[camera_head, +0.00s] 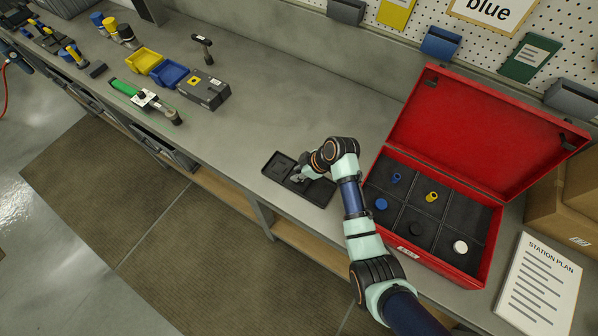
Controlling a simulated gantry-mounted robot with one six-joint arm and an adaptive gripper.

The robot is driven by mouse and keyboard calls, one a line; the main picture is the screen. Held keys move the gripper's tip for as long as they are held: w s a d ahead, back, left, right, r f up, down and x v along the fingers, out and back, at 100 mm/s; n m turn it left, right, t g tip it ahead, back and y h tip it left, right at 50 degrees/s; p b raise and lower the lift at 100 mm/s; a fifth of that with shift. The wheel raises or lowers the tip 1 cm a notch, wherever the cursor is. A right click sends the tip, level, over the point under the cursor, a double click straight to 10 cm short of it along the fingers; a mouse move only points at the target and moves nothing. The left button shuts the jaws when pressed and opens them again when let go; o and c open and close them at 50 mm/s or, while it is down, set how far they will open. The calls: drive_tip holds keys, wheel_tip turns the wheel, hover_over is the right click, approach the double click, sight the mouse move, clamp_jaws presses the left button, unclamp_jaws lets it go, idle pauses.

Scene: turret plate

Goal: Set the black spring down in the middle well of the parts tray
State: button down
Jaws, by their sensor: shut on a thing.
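The parts tray (319,192) is a low black tray near the front edge of the grey workbench. Its left well (279,165) and right part show, and both look empty. My gripper (297,179) points down over the middle of the tray, with its fingertips close to the middle well. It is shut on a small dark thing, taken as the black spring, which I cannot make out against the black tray. My wrist hides part of the tray's far side. Whether the spring touches the well floor cannot be told.
An open red case (487,262) stands right of the tray, its compartments holding a blue spring (396,178), a yellow spring (431,196) and blue, black and white caps. A grey box (204,90) and yellow and blue bins lie further left. The bench between is clear.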

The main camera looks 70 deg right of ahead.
drive_tip(key=shift+f, duration=0.2)
drive_tip(key=shift+f, duration=0.2)
drive_tip(key=shift+f+b, duration=0.3)
drive_tip(key=shift+b, duration=0.05)
idle(1.0)
drive_tip(key=c, duration=0.9)
unclamp_jaws()
drive_tip(key=v, duration=1.2)
